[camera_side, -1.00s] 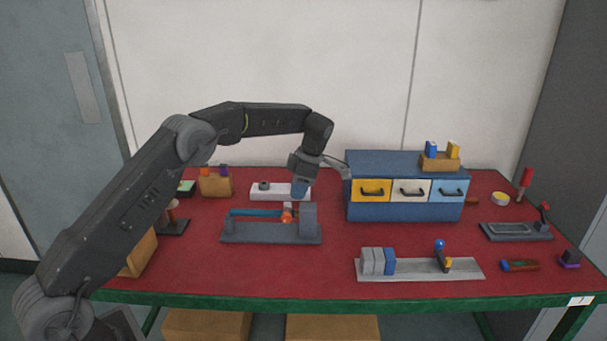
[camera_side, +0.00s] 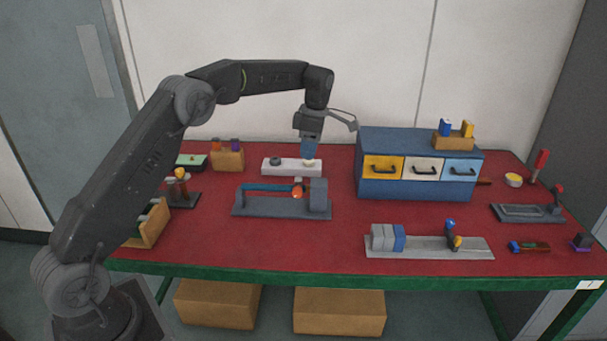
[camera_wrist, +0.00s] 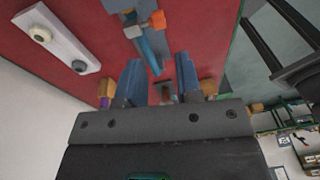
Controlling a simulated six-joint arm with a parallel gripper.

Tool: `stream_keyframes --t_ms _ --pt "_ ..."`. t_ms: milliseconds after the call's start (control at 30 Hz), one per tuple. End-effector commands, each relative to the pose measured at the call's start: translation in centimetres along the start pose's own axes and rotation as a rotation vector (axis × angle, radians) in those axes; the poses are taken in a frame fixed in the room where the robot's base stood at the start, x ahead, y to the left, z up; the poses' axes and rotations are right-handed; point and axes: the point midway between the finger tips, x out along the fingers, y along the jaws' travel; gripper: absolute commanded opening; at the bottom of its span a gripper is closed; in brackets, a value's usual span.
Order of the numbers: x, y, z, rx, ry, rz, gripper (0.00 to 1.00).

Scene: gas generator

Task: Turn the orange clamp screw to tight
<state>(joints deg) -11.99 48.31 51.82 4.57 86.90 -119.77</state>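The orange clamp screw (camera_side: 298,191) sits near the right end of a grey clamp fixture (camera_side: 270,208), beside its upright block. A blue bar (camera_side: 262,188) runs to the left from the screw. In the wrist view an orange part (camera_wrist: 157,19) shows at the top, beyond the fingers, with the blue bar (camera_wrist: 150,50) below it. My gripper (camera_side: 309,155) points down above and behind the fixture, apart from the screw. In the wrist view its two blue fingers (camera_wrist: 159,62) are spread with nothing held between them. The screw's thread is too small to make out.
A white block with two round knobs (camera_side: 267,168) stands right behind the fixture. A blue drawer cabinet (camera_side: 395,192) stands to the right. A grey rail with blocks (camera_side: 420,252) lies at front right. The red table front (camera_side: 300,245) is clear at the middle.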

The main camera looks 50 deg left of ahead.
Motion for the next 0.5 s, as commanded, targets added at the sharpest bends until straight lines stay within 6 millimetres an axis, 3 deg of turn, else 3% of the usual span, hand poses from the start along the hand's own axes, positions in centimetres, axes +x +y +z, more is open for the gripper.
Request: stream_keyframes --t_ms 33,300,500 --pt "0.1 0.0 -1.3 0.009 -0.066 -0.015 0.32" --pt "0.6 -0.6 -5.9 0.001 -0.41 0.017 0.32" --pt "0.9 -0.8 -8.0 -0.046 -0.513 0.069 0.32"
